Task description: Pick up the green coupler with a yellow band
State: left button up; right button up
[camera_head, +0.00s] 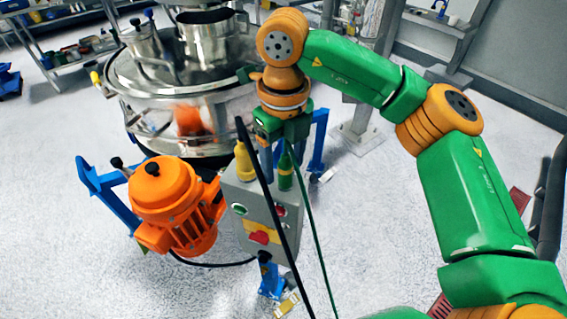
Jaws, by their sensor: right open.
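A green coupler (285,174) stands upright on top of a grey control box (266,208). My right gripper (277,158) points down directly over the box, beside and partly in front of the green coupler's top. It is open, with no coupler visibly lifted. Whether a finger touches the green coupler is unclear. My left gripper is out of view.
An orange motor (178,207) is close on the left. A round steel sifter (130,85) stands behind. Floor right of the box is mostly clear.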

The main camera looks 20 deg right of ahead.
aim_at(285, 163)
jog(key=shift+s+d+f, duration=0.1)
jog(key=shift+s+f, duration=0.05)
jog(key=shift+f, duration=0.5)
jog(key=shift+s+d+f, duration=0.1)
jog(key=shift+s+f, duration=0.05)
jog(key=shift+f, duration=0.45)
jog(key=shift+w+f, duration=0.3)
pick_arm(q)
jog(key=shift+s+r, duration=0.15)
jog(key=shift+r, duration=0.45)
pick_arm(e)
jog(key=shift+a, duration=0.1)
grip_shut()
